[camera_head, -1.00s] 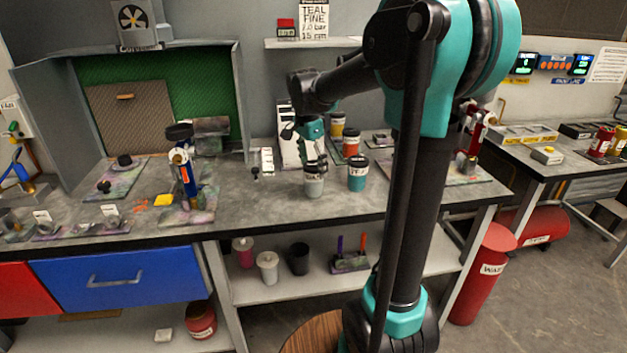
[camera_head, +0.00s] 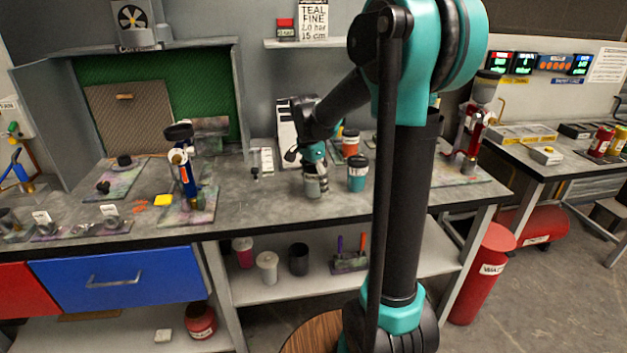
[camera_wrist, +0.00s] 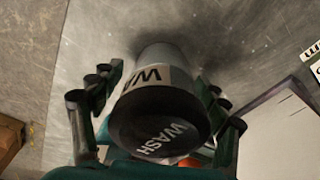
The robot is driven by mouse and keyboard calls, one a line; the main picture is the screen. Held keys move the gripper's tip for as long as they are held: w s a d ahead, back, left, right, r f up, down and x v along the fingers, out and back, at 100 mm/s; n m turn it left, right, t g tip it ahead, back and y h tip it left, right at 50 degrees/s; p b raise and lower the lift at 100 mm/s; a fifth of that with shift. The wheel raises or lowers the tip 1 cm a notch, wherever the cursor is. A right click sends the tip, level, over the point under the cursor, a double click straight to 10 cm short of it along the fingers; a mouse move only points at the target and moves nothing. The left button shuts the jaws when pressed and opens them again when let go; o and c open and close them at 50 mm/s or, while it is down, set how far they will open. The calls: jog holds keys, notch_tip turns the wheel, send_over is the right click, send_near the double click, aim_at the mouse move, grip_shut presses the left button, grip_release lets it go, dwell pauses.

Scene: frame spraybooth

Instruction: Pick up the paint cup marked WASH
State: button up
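The paint cup marked WASH (camera_wrist: 160,120) is grey with a black lid. It is upright and fills the middle of the wrist view, its lid and side label both reading WASH. In the head view the cup (camera_head: 313,189) stands on the grey bench, partly hidden by my gripper (camera_head: 314,172). My gripper in the wrist view (camera_wrist: 158,88) has its dark fingers on either side of the cup. A gap shows on the left, so the fingers look open around it; contact on the right is unclear.
A teal cup with a dark lid (camera_head: 357,175) stands close to the right of my gripper. An orange cup (camera_head: 350,146) stands behind. A white panel (camera_head: 287,132) stands behind to the left. The bench front (camera_head: 270,205) is clear.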

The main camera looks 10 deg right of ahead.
jog(key=c, duration=1.2)
jog(key=shift+o, duration=0.2)
